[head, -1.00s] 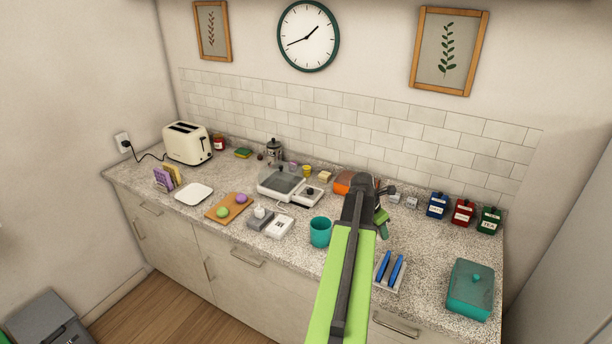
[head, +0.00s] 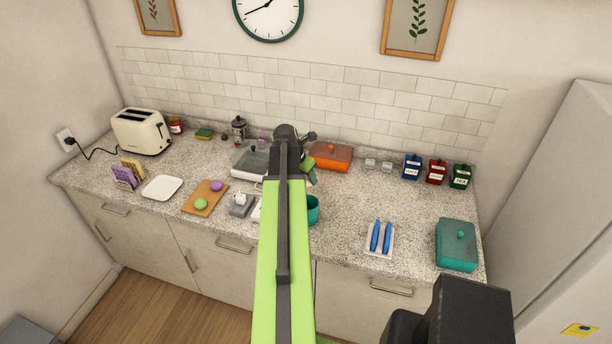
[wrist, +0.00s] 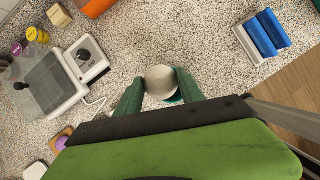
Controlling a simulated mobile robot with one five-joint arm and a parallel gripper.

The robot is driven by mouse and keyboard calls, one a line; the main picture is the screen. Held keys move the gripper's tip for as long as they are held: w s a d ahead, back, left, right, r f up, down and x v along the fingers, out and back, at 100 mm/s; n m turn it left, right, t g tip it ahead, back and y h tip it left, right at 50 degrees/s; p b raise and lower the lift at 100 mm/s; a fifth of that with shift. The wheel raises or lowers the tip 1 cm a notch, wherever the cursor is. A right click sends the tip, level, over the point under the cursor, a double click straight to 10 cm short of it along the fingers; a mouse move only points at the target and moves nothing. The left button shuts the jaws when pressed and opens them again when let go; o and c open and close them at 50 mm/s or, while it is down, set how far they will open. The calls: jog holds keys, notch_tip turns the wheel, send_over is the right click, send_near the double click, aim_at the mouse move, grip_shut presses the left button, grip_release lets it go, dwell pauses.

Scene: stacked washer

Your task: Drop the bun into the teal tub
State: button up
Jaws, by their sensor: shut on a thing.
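The bun (wrist: 160,78), a pale grey-white round thing, is between the two dark green fingers of my gripper (wrist: 160,88) in the wrist view. My gripper is shut on it. In the head view my gripper (head: 311,168) shows just right of my arm's end, and the bun cannot be made out. The teal tub (head: 313,211) stands open-topped on the counter, partly hidden behind my arm. In the wrist view a sliver of teal (wrist: 175,100) shows just below the bun, mostly covered by it and the fingers.
An orange box (head: 331,157) lies behind my gripper. A rack with blue items (head: 380,239) and a lidded teal box (head: 457,246) stand to the right. Speckled counter between tub and rack is clear.

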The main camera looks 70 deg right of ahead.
aim_at(307, 183)
jog(key=f+b, duration=0.2)
jog(key=f, duration=0.2)
jog(key=shift+s+b, duration=0.2)
jog(key=shift+b, duration=0.2)
jog(key=shift+r, duration=0.1)
jog(key=o, duration=1.4)
jog(key=shift+o, duration=0.2)
jog(key=shift+r, duration=0.15)
jog(key=p+v, duration=1.6)
jog(key=v, duration=0.1)
